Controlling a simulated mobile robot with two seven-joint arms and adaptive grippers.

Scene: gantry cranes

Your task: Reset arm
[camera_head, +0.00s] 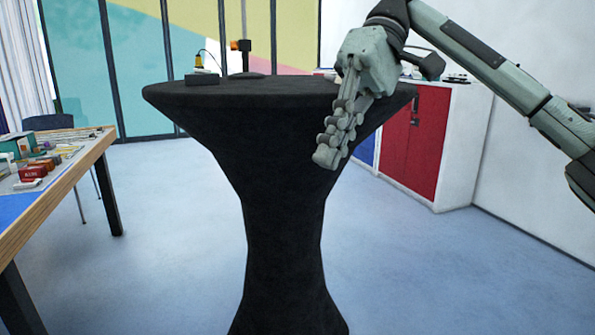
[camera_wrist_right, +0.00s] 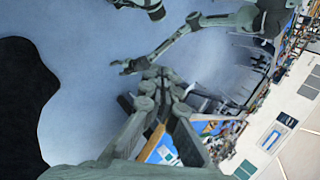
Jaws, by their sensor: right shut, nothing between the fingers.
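My right gripper (camera_head: 326,156) is in front of the right edge of the black-draped high table (camera_head: 285,180), pointing down. Its fingers are shut with nothing between them. In the right wrist view the same gripper (camera_wrist_right: 165,78) shows large in the middle, its fingers together. My left arm reaches in from the top right of that view, and its gripper (camera_wrist_right: 126,66) is small there, too small to tell open from shut. The left gripper is outside the head view.
A small device with a yellow part (camera_head: 202,72) and an orange-topped post (camera_head: 242,55) stand on the black table. A wooden-edged table (camera_head: 85,155) with several small boxes is at the left. A red-doored cabinet (camera_head: 412,140) stands behind at right. Blue floor is open between.

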